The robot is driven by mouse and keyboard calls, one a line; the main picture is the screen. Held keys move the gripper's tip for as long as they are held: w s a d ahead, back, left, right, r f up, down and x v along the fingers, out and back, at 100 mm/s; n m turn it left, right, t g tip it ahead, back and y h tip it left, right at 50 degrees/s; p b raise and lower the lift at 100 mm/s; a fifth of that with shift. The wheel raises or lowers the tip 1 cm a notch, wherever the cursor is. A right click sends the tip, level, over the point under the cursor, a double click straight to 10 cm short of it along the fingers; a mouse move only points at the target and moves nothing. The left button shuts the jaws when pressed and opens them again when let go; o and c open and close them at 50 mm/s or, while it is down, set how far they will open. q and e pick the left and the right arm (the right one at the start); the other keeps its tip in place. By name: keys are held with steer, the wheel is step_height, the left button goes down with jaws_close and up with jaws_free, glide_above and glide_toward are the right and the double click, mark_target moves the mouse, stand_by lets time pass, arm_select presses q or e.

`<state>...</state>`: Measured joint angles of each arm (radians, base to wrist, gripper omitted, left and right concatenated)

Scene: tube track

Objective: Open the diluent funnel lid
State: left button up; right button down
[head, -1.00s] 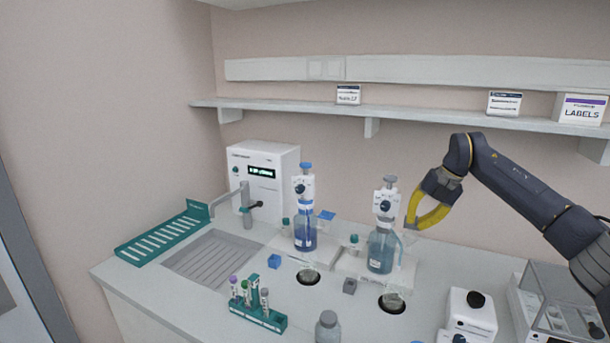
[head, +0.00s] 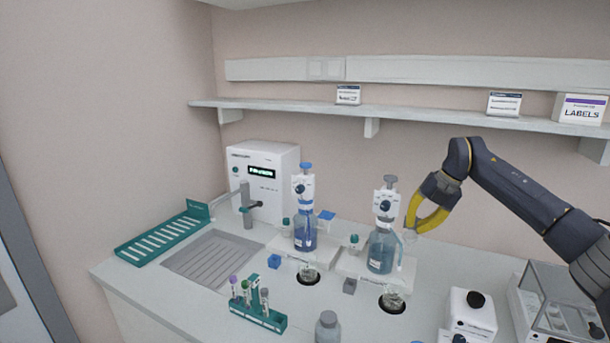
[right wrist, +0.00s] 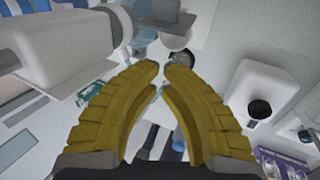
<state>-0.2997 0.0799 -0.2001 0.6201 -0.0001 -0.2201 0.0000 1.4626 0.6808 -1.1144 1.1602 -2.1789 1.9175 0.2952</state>
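Two clear glass funnel-like vessels sit in dark round openings in the counter. One (head: 308,275) is in front of the blue-liquid bottle (head: 305,236), the other (head: 392,300) in front of the paler teal bottle (head: 381,252). I cannot tell which is the diluent funnel or make out its lid. My right gripper (head: 410,233) has yellow fingers pointing down, just right of the teal bottle. In the right wrist view its fingertips (right wrist: 167,68) are a narrow gap apart, with nothing clearly held. A small grey rounded thing shows just beyond them. My left gripper is out of view.
A white device with a black knob (head: 475,300) and a clear-sided case (head: 565,300) stand at right. A teal tube rack (head: 262,316) and grey-capped jar (head: 327,326) are in front. A sink (head: 205,262) and white machine (head: 262,185) are at left.

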mark_target(408, 236)
steer(key=shift+f, duration=1.15)
steer(key=shift+f, duration=0.5)
steer(key=shift+w, duration=0.15)
steer(key=shift+w+d+r, duration=0.1)
steer(key=shift+w+d, duration=0.2)
steer(key=shift+w, duration=0.3)
steer(key=shift+w+d+r, duration=0.1)
steer(key=shift+w+d, duration=0.2)
steer(key=shift+w, duration=0.25)
steer(key=shift+w+d, duration=0.1)
steer(key=shift+w, duration=0.05)
stand_by(0.3)
steer(key=shift+w+d+r, duration=0.2)
steer(key=shift+w+r, duration=0.1)
steer(key=shift+w, duration=0.2)
steer(key=shift+s, duration=0.2)
